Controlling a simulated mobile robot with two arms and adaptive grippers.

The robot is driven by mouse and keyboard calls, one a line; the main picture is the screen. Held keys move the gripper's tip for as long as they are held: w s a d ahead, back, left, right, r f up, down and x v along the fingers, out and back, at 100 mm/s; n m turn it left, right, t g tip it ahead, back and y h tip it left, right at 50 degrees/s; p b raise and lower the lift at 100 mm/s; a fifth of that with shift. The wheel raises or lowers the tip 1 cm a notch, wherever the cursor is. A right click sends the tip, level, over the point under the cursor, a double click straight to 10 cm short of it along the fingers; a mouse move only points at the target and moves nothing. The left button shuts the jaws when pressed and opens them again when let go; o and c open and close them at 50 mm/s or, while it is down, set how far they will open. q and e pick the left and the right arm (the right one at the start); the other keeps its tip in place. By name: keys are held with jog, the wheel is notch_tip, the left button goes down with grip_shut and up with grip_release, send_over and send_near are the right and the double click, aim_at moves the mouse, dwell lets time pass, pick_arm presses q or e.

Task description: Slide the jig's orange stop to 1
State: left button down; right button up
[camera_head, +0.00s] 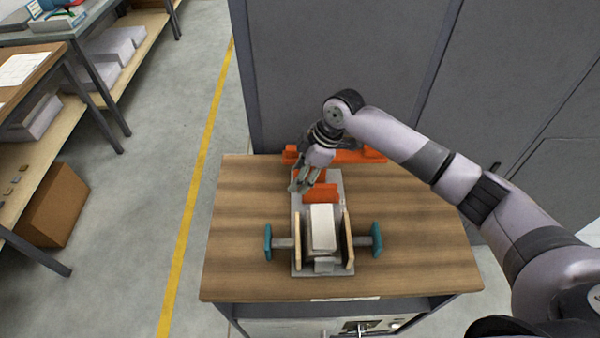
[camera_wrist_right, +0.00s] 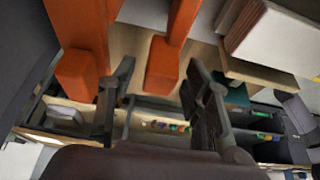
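The jig (camera_head: 309,265) is a grey base plate on the wooden table. Its orange stop (camera_head: 320,193) stands across the plate, behind a white block (camera_head: 323,228). My right gripper (camera_head: 303,184) points down at the back left of the jig, beside the stop, and partly hides the plate there. In the right wrist view, its two dark fingers (camera_wrist_right: 158,95) are apart. An orange bar (camera_wrist_right: 165,62) shows between them with gaps at its sides; I cannot tell whether they touch it. No scale marks or numbers are legible. My left gripper is not in view.
A longer orange piece (camera_head: 352,156) lies at the table's back edge, behind the jig. Teal-handled clamps stick out left (camera_head: 268,243) and right (camera_head: 377,240). A grey cabinet (camera_head: 340,70) stands behind the table (camera_head: 235,215), which is bare at both sides.

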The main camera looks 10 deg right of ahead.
grip_shut()
dwell(0.4)
